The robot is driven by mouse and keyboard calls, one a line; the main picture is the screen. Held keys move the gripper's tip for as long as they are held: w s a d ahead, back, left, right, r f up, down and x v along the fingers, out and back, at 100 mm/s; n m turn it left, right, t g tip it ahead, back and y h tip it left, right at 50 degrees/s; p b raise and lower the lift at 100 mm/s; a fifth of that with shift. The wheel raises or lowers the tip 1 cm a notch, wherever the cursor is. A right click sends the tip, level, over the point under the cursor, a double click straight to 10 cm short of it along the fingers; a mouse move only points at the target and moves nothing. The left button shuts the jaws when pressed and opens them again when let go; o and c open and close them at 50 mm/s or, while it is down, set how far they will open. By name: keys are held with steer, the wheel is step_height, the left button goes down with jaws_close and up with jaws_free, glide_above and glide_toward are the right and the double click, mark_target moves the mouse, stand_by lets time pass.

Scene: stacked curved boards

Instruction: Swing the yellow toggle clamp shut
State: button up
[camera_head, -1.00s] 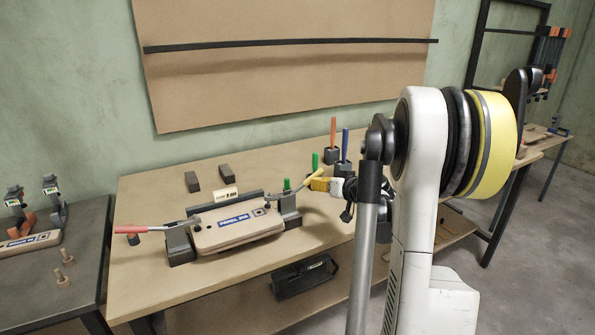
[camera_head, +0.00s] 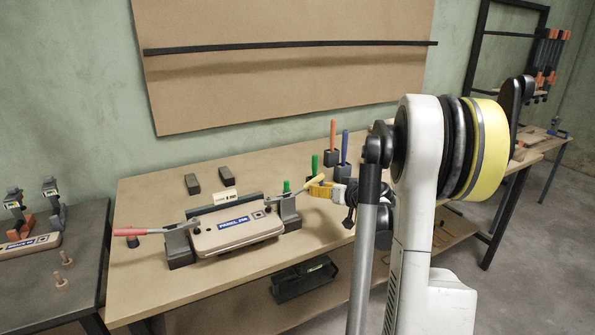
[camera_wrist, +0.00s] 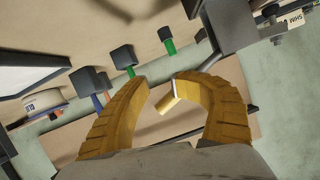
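The yellow toggle clamp (camera_head: 316,181) stands at the right end of the fixture, its arm slanting up to the right to a yellow handle. My gripper (camera_head: 322,189), with yellow fingers, is at that handle. In the wrist view, the yellow handle (camera_wrist: 168,103) shows between the two curved fingers of my gripper (camera_wrist: 160,79). The right finger is close to the handle, and a gap shows on the left side. The fingers are apart; contact cannot be told. The tan panel block (camera_head: 236,233) lies in the fixture, beside the clamp's base (camera_head: 290,215).
A red-handled clamp (camera_head: 132,231) is at the fixture's left end. Green, orange (camera_head: 332,136) and blue (camera_head: 345,145) upright pegs in dark holders stand behind my gripper. Two dark blocks (camera_head: 192,184) lie at the back. The table's front left is clear.

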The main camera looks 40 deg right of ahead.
steer(key=shift+w+a, duration=0.1)
steer(key=shift+a, duration=0.1)
steer(key=d+p+v, duration=0.1)
steer(key=v, duration=0.5)
steer(key=shift+s+a+r, duration=0.15)
steer(key=shift+s+a, duration=0.25)
steer(key=shift+a, duration=0.1)
steer(key=shift+a, duration=0.1)
steer(key=s+a+r+n+g+y, duration=0.1)
steer(key=a+g+y, duration=0.1)
steer(key=a, duration=1.2)
steer(key=a+r+n+g+y, duration=0.1)
steer(key=a+r+n+g, duration=0.1)
steer(key=a, duration=1.3)
steer(key=s+a+f+n+g, duration=0.1)
steer(key=s+a+f+g, duration=0.1)
steer(key=s+a, duration=1)
steer(key=shift+s+a+f+n+g+h, duration=0.15)
steer(key=shift+s+f+n+g+h, duration=0.25)
steer(key=shift+s, duration=0.8)
